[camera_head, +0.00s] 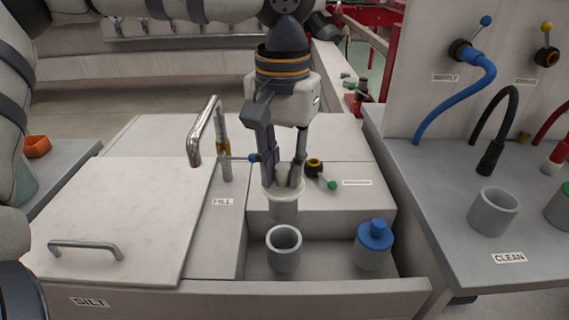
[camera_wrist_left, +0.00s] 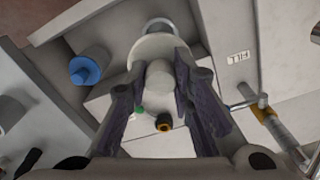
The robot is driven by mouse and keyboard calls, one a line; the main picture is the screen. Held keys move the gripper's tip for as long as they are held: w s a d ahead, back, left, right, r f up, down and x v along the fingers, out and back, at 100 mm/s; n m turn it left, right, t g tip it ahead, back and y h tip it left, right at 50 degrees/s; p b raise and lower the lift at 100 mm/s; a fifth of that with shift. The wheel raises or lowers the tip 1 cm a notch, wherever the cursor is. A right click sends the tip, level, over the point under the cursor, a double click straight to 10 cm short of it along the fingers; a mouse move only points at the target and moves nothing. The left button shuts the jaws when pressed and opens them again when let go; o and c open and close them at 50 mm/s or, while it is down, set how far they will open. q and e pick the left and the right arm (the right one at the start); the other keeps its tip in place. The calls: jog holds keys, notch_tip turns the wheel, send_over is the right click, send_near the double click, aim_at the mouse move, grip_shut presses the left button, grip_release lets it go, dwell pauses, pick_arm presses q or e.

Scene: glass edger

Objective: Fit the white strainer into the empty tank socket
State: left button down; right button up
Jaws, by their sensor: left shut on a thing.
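My left gripper (camera_head: 283,184) points down and is shut on the white strainer (camera_head: 284,197). The strainer has a pale flange and a narrower grey body below it, and looks upright. In the left wrist view the strainer's knob (camera_wrist_left: 159,76) sits between the fingers, with its round flange behind. The empty tank socket (camera_head: 284,249), a grey open cup, stands in the tank recess (camera_head: 325,255). The strainer is above it, its lower end appearing apart from and slightly behind the rim. My right gripper is not in view.
A blue-capped cylinder (camera_head: 374,246) stands right of the socket; it also shows in the left wrist view (camera_wrist_left: 86,69). A bent metal tap (camera_head: 207,130) and a yellow-black valve (camera_head: 314,167) are near the gripper. A grey cup (camera_head: 493,211) stands on the right bench.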

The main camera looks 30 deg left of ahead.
pick_arm(q)
jog(key=shift+w+f, duration=0.1)
jog(key=shift+f, duration=2.95)
notch_tip(320, 180, down, 6)
jog(key=shift+f, duration=0.25)
dwell(1.0)
jog(key=c, duration=1.3)
grip_release()
jog(key=shift+r, duration=0.1)
notch_tip(320, 180, up, 12)
jog(key=shift+f, duration=0.1)
